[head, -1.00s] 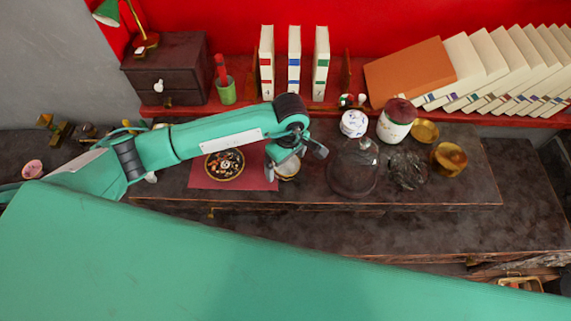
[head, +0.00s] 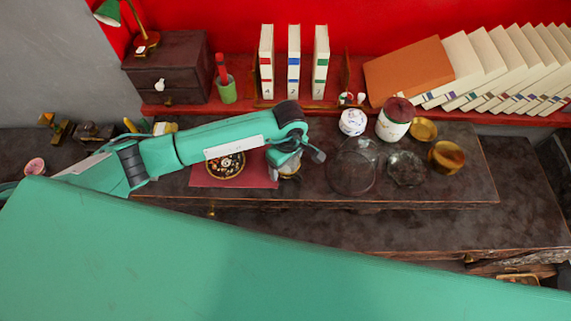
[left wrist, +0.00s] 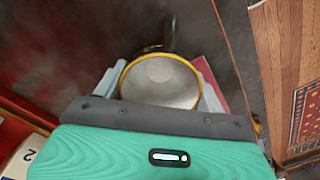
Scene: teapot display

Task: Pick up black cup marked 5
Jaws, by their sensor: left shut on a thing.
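A cup with a gold rim and pale grey-white inside (left wrist: 160,82) sits between the two fingers of my left gripper (left wrist: 158,88) in the left wrist view. The gripper is shut on it. Its outer wall and any number 5 are hidden from that view. In the head view my left gripper (head: 292,160) comes down over the cup (head: 289,173) at the right edge of a red mat, covering most of it. I cannot tell whether the cup touches the surface. My right gripper is not in view.
A red mat (head: 203,176) bears a dark round dish (head: 226,167). A glass dome (head: 352,170), a glass dish (head: 405,168), a gold pot (head: 447,157), a white-blue jar (head: 353,122) and a red-lidded jar (head: 395,118) stand to the right. Books (head: 294,60) line the back shelf.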

